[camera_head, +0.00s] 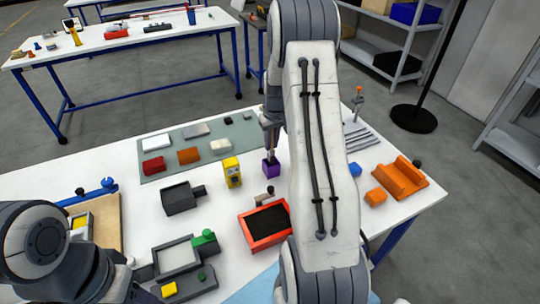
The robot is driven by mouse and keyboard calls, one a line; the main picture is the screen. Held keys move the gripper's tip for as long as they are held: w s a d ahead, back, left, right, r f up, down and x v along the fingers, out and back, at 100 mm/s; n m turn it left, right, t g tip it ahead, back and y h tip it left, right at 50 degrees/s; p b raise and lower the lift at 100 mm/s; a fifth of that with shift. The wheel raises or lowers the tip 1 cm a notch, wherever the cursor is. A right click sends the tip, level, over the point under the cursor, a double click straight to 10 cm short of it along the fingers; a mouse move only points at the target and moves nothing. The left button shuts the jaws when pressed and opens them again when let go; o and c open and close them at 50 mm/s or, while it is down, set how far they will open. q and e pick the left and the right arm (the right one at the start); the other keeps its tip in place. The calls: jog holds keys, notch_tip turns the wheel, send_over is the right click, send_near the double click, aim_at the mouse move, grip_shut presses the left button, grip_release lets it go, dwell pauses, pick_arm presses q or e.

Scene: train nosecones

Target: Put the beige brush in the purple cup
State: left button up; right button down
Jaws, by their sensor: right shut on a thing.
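The purple cup (271,168) stands on the white table near the middle, right of a yellow block with a face. My right gripper (271,146) points down directly above the cup. It is shut on a thin, small piece, apparently the beige brush, whose lower end is at the cup's mouth. The brush is mostly hidden by the gripper, and I cannot tell how far it reaches inside. My left arm shows at the lower left; its gripper is not in view.
The yellow block (232,172) stands close left of the cup. A red tray with a black inside (247,237) lies in front. A grey mat (150,174) with several blocks is behind left. An orange cradle (410,184) and orange block (376,197) are at right.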

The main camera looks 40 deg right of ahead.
aim_at(272, 149)
jog(key=shift+f, duration=0.9)
notch_tip(272, 149, down, 3)
jog(key=shift+f+p, duration=0.1)
jog(key=shift+p, duration=0.5)
jog(key=shift+f, duration=0.2)
jog(key=shift+f, duration=0.2)
jog(key=c, duration=0.8)
grip_release()
jog(key=shift+r, duration=0.1)
jog(key=shift+r, duration=0.1)
